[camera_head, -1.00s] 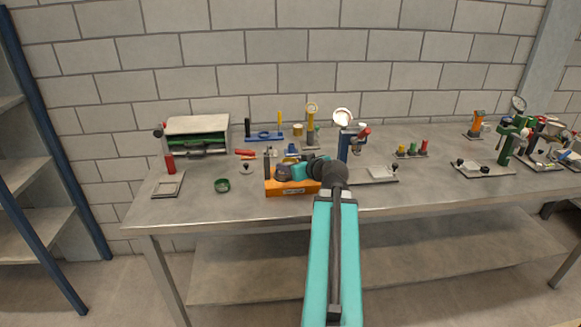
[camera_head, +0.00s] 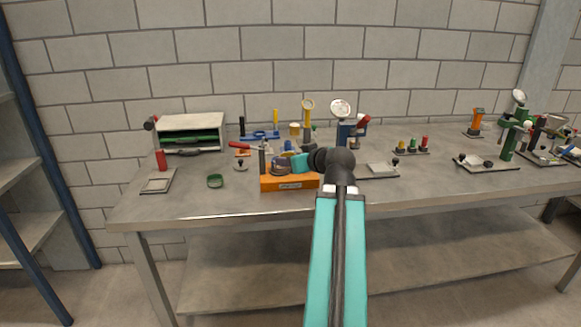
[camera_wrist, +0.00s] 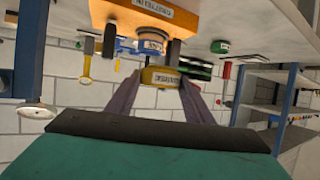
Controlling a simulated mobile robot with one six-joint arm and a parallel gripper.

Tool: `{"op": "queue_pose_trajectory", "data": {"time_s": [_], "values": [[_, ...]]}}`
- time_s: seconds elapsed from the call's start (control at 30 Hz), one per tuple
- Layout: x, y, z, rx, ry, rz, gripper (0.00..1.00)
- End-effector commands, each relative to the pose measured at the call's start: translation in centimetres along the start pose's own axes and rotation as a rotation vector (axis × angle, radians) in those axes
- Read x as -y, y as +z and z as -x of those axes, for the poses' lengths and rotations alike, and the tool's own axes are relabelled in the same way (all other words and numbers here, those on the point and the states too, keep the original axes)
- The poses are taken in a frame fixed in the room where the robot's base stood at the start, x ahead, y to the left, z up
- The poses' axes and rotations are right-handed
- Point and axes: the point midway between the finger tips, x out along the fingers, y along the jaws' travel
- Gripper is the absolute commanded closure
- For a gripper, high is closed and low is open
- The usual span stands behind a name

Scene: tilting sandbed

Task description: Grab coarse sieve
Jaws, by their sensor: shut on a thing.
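My gripper (camera_wrist: 160,80) shows in the wrist view, where the picture is upside down. Its two fingers are closed around a yellow round sieve-like piece (camera_wrist: 160,77). The label on its rim is too blurred to read. In the head view a dark, round piece with a brownish rim (camera_head: 280,168) shows at the end of my arm, over the orange labelled box (camera_head: 290,184). My wrist hides part of this area in the head view.
A green ring (camera_head: 215,181) and a flat grey frame (camera_head: 158,181) lie to the left on the bench. A grey cabinet (camera_head: 190,122) stands behind them. Several tools crowd the right end.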

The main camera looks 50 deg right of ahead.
Motion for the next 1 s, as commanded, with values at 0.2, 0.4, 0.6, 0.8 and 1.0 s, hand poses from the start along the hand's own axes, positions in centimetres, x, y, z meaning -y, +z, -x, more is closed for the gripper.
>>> {"op": "queue_pose_trajectory", "data": {"time_s": [0.2,0.4,0.6,0.8,1.0], "values": [[0.2,0.7,0.6,-0.002,0.001,0.001,0.75],[0.4,1.0,1.3,0.0,0.003,0.001,0.75],[0.7,1.2,2.6,-0.001,0.002,0.001,0.75],[0.9,1.3,3.5,0.0,0.002,0.001,0.75],[1.0,1.3,3.9,0.001,0.002,0.0,0.75]]}}
